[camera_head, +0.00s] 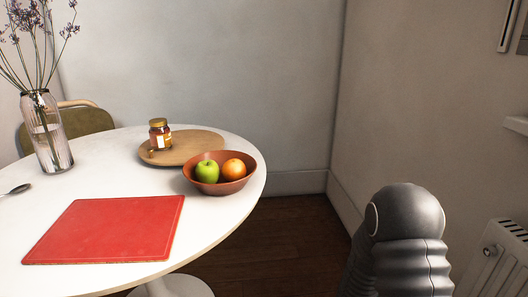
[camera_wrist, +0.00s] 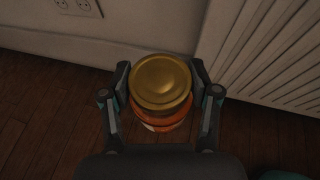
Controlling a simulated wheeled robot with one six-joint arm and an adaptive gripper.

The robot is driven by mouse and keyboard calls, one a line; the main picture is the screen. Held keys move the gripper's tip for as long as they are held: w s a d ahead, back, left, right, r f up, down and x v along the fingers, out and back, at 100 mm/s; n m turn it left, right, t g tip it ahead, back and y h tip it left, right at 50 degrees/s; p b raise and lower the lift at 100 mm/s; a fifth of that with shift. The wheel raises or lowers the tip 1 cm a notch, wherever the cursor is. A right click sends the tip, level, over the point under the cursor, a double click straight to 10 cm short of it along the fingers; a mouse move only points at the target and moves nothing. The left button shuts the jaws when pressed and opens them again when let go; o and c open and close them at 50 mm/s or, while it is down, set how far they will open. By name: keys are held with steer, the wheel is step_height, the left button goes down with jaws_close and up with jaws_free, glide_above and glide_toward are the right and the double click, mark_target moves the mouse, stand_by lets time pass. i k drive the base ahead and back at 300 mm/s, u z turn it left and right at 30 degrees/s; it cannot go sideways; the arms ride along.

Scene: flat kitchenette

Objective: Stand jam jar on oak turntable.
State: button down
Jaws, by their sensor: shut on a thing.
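My gripper (camera_wrist: 161,98) shows in the wrist view, shut on a jar (camera_wrist: 162,82) with a gold lid and orange-red sides. The held jar is over the dark floor, away from the table; its label is mostly hidden under the lid. In the head view the oak turntable (camera_head: 190,150), a round flat wooden disc, lies on the far part of the white table. Another jar (camera_head: 160,134), gold-lidded with dark red contents and a pale label, stands upright on its left part. I cannot tell which jar is jam. The gripper is outside the head view.
A brown bowl (camera_head: 221,186) with a green apple and an orange stands in front of the turntable's right side. A red mat (camera_head: 108,229), a glass vase (camera_head: 48,132) and a spoon (camera_head: 15,189) are on the white table (camera_head: 205,225). A radiator (camera_head: 498,262) is at right.

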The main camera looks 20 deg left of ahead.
mark_target(194, 150)
steer(key=u, duration=1.5)
